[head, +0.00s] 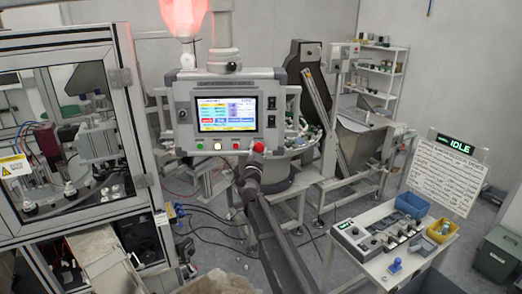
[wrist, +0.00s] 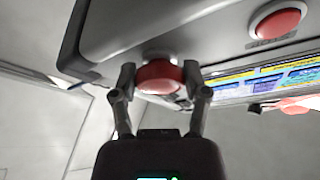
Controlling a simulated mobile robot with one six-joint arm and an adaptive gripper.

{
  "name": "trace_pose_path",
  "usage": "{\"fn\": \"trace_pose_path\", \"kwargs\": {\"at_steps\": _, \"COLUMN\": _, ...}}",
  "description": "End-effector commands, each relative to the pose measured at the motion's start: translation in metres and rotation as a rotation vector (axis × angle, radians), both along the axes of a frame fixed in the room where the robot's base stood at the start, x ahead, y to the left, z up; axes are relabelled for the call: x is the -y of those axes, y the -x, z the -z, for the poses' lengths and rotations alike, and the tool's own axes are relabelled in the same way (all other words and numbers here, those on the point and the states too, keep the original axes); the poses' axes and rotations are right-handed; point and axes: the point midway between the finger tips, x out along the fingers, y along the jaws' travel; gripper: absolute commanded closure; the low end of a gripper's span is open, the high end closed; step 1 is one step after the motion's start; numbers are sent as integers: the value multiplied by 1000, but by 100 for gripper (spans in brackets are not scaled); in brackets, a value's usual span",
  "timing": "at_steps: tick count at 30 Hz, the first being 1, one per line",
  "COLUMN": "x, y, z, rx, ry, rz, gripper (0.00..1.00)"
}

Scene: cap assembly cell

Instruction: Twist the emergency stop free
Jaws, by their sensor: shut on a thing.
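The emergency stop is a red mushroom button (head: 258,147) at the lower right of the grey control panel (head: 183,100). In the wrist view the red button (wrist: 158,77) sits under the panel's edge between my fingers. My gripper (wrist: 160,82) is shut on it, one finger on each side. In the head view my gripper (head: 253,160) reaches up to the button from below, and my arm partly hides the area under it. The wrist view is tilted, so the button's rotation cannot be told.
Another red button (wrist: 278,20) with a pale ring is beside it on the panel. The panel screen (head: 226,114) is lit. A red lamp (head: 183,15) glows above. A machine enclosure (head: 130,90) stands left.

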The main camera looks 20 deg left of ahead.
Motion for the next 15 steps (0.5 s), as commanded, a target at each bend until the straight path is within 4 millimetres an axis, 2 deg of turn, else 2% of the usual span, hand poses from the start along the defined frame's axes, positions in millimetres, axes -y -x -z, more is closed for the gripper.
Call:
{"fn": "trace_pose_path", "kwargs": {"at_steps": 2, "x": -2, "y": -1, "z": -1, "rx": 2, "ry": 3, "rz": -1, "gripper": 88}}
{"fn": "trace_pose_path", "kwargs": {"at_steps": 3, "x": -2, "y": -1, "z": -1, "rx": 2, "ry": 3, "rz": -1, "gripper": 35}}
{"fn": "trace_pose_path", "kwargs": {"at_steps": 6, "x": -1, "y": -1, "z": -1, "rx": 1, "ry": 2, "rz": -1, "gripper": 5}}
{"fn": "trace_pose_path", "kwargs": {"at_steps": 15, "x": 0, "y": 0, "z": 0, "rx": 0, "ry": 2, "rz": -1, "gripper": 5}}
